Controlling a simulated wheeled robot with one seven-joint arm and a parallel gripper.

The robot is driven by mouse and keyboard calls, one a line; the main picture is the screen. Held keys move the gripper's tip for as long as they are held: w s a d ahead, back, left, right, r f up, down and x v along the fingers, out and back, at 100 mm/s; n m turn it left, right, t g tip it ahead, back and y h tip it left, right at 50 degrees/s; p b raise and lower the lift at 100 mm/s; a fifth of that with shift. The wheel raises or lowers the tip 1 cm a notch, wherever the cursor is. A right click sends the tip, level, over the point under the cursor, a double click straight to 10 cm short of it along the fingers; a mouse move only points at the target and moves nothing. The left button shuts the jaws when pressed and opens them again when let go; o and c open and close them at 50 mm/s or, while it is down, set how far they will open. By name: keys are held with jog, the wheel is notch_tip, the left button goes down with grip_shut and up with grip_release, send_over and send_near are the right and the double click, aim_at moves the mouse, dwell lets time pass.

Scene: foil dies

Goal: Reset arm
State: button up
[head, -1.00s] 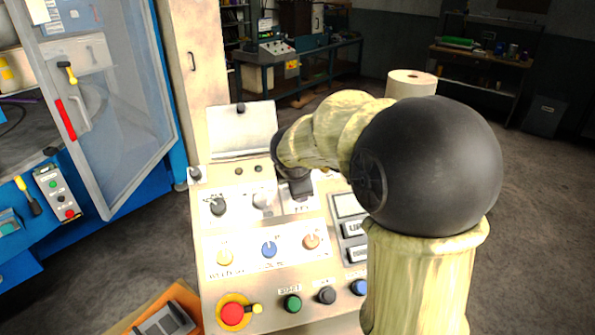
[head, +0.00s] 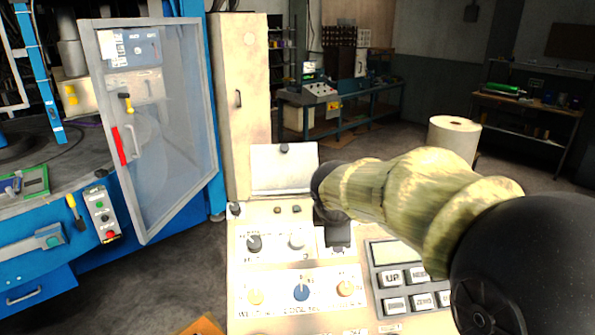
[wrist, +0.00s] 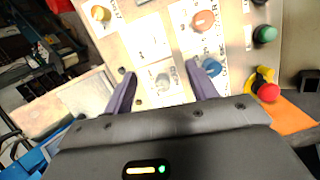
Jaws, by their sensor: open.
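My arm, in a yellowish sleeve with a black joint, reaches in from the right of the head view. My gripper (head: 338,232) is over the upper part of a cream control panel (head: 345,268); its fingers are hard to make out there. In the wrist view my gripper (wrist: 166,84) shows two purple-grey fingers spread apart with nothing between them. I cannot tell how far the fingertips are from the panel.
A cream cabinet (head: 243,110) is behind. A white roll (head: 454,135) stands beyond my arm. A red button (wrist: 268,91) sits on the panel.

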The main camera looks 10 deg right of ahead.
jog(key=s+f+m+g+y, duration=0.2)
jog(key=s+f+m+g, duration=0.1)
jog(key=s+f+m, duration=1.2)
jog(key=shift+s+a+f+m+g, duration=0.15)
jog(key=shift+s+f+m+g, duration=0.2)
jog(key=shift+f, duration=0.3)
